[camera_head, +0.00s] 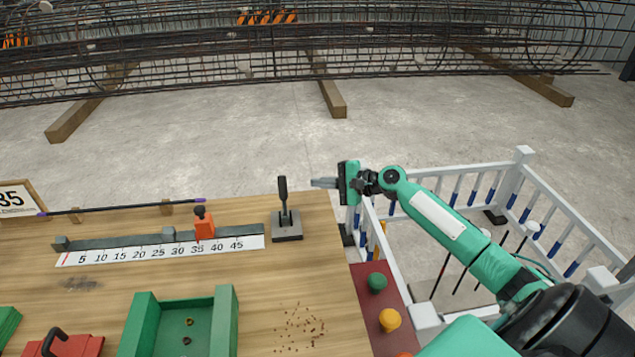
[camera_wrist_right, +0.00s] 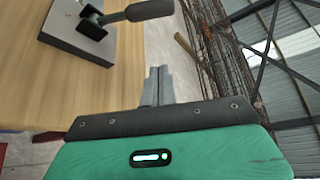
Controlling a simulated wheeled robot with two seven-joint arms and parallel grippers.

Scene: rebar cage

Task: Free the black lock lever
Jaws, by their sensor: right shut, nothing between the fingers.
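The black lock lever (camera_head: 284,198) stands upright on a grey square base (camera_head: 287,228) near the table's far right corner. In the right wrist view the lever (camera_wrist_right: 140,12) and its grey base (camera_wrist_right: 75,38) show at the upper left. My right gripper (camera_head: 316,182) is shut and empty, to the right of the lever's upper part and apart from it. Its closed fingers (camera_wrist_right: 158,86) show in the middle of the wrist view, pointing past the lever. My left gripper is not in view.
A measuring rail with an orange slider (camera_head: 204,225) lies left of the lever. A green tray (camera_head: 228,315), a red box (camera_head: 75,347) and brown crumbs (camera_head: 300,328) are nearer. A red strip with coloured knobs (camera_head: 377,283) and a white railing (camera_head: 455,173) stand right. A rebar cage (camera_head: 300,45) lies behind.

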